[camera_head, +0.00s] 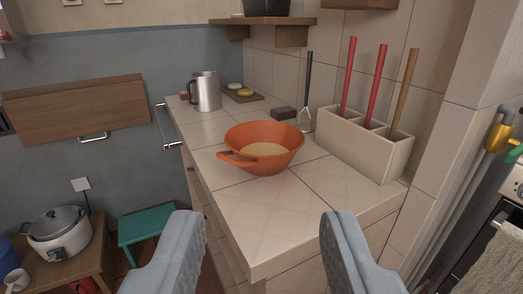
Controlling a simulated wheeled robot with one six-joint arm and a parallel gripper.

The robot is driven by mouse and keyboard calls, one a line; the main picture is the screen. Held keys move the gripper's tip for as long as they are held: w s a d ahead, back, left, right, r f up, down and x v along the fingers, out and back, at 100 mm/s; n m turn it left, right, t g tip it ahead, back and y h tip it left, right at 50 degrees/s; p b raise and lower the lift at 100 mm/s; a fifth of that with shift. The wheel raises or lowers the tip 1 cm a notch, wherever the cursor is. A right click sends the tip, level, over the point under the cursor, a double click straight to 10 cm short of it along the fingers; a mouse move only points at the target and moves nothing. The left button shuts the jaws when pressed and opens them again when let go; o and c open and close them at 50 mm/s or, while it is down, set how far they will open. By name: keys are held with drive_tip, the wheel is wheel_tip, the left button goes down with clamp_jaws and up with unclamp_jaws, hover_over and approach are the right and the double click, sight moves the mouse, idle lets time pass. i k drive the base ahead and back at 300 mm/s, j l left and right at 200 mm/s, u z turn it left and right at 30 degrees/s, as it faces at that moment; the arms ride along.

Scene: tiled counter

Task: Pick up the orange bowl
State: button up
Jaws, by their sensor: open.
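The orange bowl (282,135) stands upright on the tiled counter (265,211), near the middle of the view. It has a handle on its left side and a pale tan inside bottom. My gripper (268,222) shows at the bottom of the view as two grey-blue fingers spread wide apart. It is open and empty. The fingers are in front of the counter's near end, on the near side of the bowl and apart from it.
A beige holder (364,143) with two red sticks and a brown one stands right of the bowl. A metal jug (206,92) stands further back. The counter in front of the bowl is clear. A shelf (263,20) hangs above.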

sight(262, 148)
drive_tip(key=i+j, duration=0.25)
drive_tip(key=j, duration=0.2)
drive_tip(key=i+j+u, duration=0.1)
drive_tip(key=j, duration=0.35)
drive_tip(key=i+j+u, duration=0.1)
drive_tip(key=i+j, duration=0.25)
